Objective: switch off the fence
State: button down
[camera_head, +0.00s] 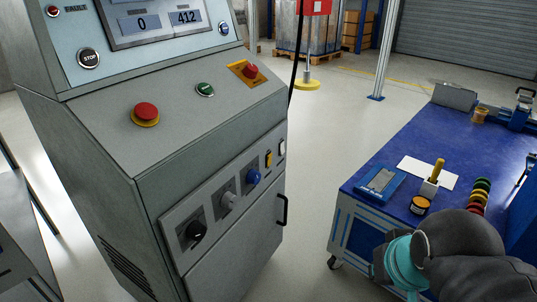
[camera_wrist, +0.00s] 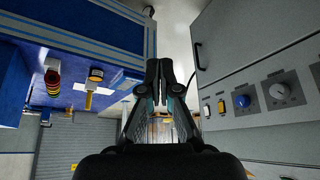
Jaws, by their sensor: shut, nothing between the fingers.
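A grey control cabinet (camera_head: 85,140) stands at left in the head view. Its lower front panel carries a black knob (camera_head: 193,232), a grey knob (camera_head: 227,199), a blue knob (camera_head: 253,178), a yellow rocker switch (camera_head: 268,159) and a white rocker switch (camera_head: 281,147). I cannot read which one is for the fence. My gripper (camera_wrist: 159,67) is shut and empty, apart from the panel. In the head view only my arm shows at lower right; the fingers are hidden.
The cabinet's sloped top has a red mushroom button (camera_head: 146,112), a green button (camera_head: 205,89) and a red button on yellow (camera_head: 250,71). A blue workbench (camera_head: 390,150) with small items stands at right. Clear floor (camera_head: 325,130) lies between them. The cabinet door handle (camera_head: 283,209) sticks out.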

jog(key=w+a+r+m+y+b, duration=0.1)
jog(key=w+a+m+y, duration=0.1)
jog(key=w+m, duration=0.5)
jog(key=w+a+m+y+b, duration=0.2)
jog(key=w+m, duration=0.6)
jog(key=w, duration=0.6)
jog(key=w+a+r+m+g+y+b, duration=0.1)
jog(key=w+a+m+y, duration=0.3)
jog(key=w+m, duration=0.4)
jog(key=w+y, duration=0.1)
jog(key=w, duration=0.2)
jog(key=shift+w+a+r+b, duration=0.25)
jog(key=shift+r+b, duration=0.1)
jog(key=shift+b, duration=0.05)
jog(key=b, duration=0.2)
send_near(270, 161)
jog(key=x, duration=0.3)
jog(key=f+x, duration=0.1)
jog(key=x, duration=0.1)
jog(key=shift+s+d, duration=0.15)
jog(key=shift+d, duration=0.05)
jog(key=shift+w+a, duration=0.3)
jog(key=shift+a, duration=0.25)
jog(key=shift+r, duration=0.1)
